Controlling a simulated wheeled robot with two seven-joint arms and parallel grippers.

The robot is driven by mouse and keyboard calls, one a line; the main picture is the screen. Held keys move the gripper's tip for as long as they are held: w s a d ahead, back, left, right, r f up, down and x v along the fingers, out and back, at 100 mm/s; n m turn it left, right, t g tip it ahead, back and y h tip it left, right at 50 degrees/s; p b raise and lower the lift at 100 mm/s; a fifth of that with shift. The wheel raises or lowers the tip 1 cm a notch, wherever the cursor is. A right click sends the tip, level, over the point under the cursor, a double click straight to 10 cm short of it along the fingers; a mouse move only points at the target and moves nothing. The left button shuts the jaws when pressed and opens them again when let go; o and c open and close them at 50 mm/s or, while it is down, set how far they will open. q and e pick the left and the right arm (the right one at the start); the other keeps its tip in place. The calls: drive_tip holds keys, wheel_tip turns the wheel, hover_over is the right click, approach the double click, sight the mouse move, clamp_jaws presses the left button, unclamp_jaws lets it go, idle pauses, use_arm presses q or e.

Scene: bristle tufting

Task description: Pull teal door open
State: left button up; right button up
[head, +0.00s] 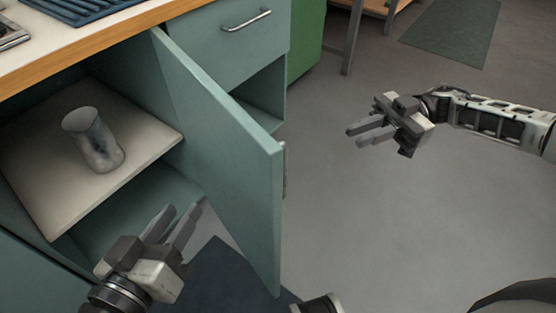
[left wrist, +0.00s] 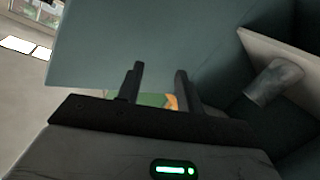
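The teal door (head: 228,155) stands wide open, swung out from the cabinet, with its inner face toward my left gripper. Its metal handle (head: 284,170) shows edge-on on the far side. My left gripper (head: 183,214) is in front of the open cabinet, on the inner side of the door, with its fingers apart and nothing between them. The left wrist view shows the door panel (left wrist: 110,45) beyond the two fingers (left wrist: 158,82). I cannot tell whether the fingers touch it. My right gripper (head: 352,134) is open and empty, over the floor to the right of the door.
Inside the cabinet a pale shelf (head: 55,205) holds a grey vase-like container (head: 95,142). A closed teal drawer (head: 240,40) with a metal handle is behind the door. A dark mat (head: 235,275) lies on the floor below. The floor (head: 400,240) at right is clear.

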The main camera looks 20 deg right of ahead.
drive_tip(key=b, duration=0.2)
hover_over(285, 195)
drive_tip(key=shift+w+d, duration=0.1)
drive_tip(key=shift+w, duration=0.25)
use_arm(q)
drive_tip(key=shift+s+d+r+n+t+h, duration=0.15)
drive_tip(key=shift+d+r+n+t+h, duration=0.15)
drive_tip(key=shift+r+n+t+h, duration=0.25)
use_arm(e)
drive_tip(key=shift+a+r, duration=0.1)
drive_tip(key=shift+a, duration=0.1)
use_arm(q)
drive_tip(key=shift+r, duration=0.1)
use_arm(e)
clamp_jaws()
